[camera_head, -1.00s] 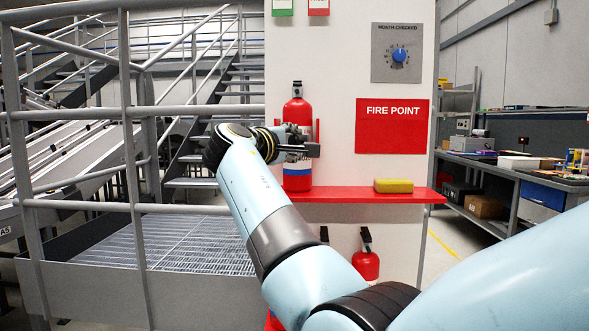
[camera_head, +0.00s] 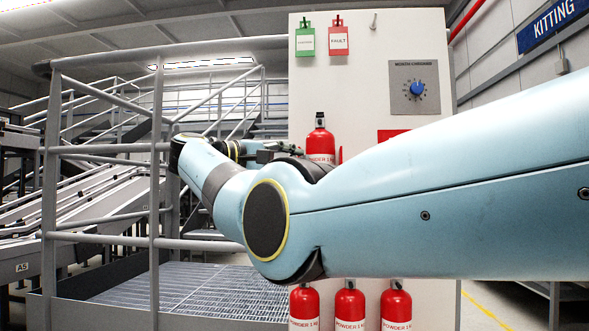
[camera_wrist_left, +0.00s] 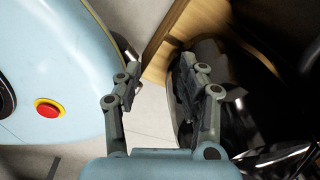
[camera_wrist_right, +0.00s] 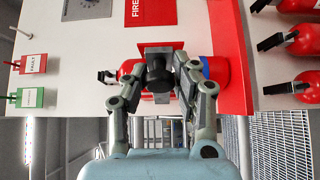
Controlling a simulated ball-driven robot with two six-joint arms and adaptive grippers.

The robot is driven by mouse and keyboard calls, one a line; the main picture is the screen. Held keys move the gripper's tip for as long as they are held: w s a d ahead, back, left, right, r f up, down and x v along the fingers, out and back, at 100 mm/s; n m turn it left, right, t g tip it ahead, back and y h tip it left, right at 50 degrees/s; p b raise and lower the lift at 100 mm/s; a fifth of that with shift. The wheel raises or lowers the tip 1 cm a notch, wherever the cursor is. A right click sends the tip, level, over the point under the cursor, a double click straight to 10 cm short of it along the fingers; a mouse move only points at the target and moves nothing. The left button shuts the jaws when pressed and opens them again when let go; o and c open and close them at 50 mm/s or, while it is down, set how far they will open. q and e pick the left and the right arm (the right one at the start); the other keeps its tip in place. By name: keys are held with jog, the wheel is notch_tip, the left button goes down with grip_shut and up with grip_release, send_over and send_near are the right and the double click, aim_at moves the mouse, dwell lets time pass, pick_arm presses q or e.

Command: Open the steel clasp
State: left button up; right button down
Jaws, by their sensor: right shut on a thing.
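A red fire extinguisher (camera_head: 320,138) with a black handle stands against the white panel; it lies across the right wrist view (camera_wrist_right: 217,70). The steel clasp (camera_wrist_right: 160,49) is a grey strap around its middle, with a dark round part in front. My right gripper (camera_wrist_right: 160,85) is shut on the clasp at this dark part, one finger on each side. In the head view my right gripper (camera_head: 272,152) is small and partly covered by my arm, and the clasp is hidden. My left gripper (camera_wrist_left: 158,65) is open and empty, seen only in the left wrist view.
Several more extinguishers (camera_head: 350,306) stand below my right arm. A blue dial (camera_head: 417,88) and green (camera_head: 305,40) and red tags are on the panel. A grey railing (camera_head: 157,150) stands at left. A wooden board (camera_wrist_left: 172,45) is beyond my left fingers.

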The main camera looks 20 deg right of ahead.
jog(key=c, duration=1)
grip_release()
jog(key=shift+c, duration=0.2)
jog(key=s+a, duration=0.1)
jog(key=a, duration=0.6)
jog(key=shift+a, duration=0.2)
jog(key=shift+s, duration=0.1)
jog(key=shift+c, duration=0.2)
